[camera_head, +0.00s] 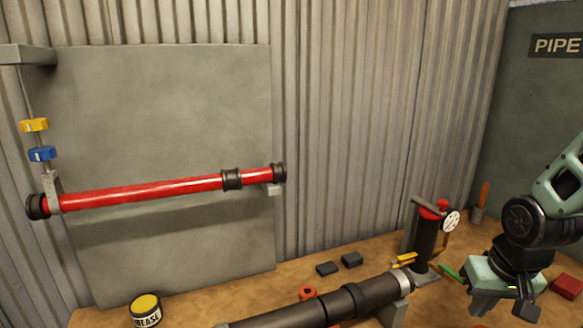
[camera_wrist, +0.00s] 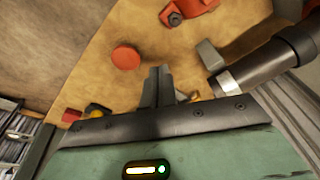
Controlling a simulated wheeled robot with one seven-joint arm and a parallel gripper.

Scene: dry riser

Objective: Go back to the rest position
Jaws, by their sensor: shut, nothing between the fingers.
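My gripper (camera_head: 502,304) hangs at the right of the head view, at the end of my pale green and black arm, above the right part of the workbench. In the wrist view its two grey fingers (camera_wrist: 158,86) stand close together, with nothing held between them. A red round piece (camera_wrist: 126,59) lies on the bench beyond the fingertips in the wrist view, apart from them. The red pipe (camera_head: 150,192) with black couplings lies along the wall plate on brackets, well to the left of my gripper.
A black pump with a white gauge (camera_head: 451,221) stands just left of my gripper. A dark pipe (camera_head: 340,304) crosses the bench front. A grease tin (camera_head: 146,309) stands at left. A red block (camera_head: 566,286) lies at far right.

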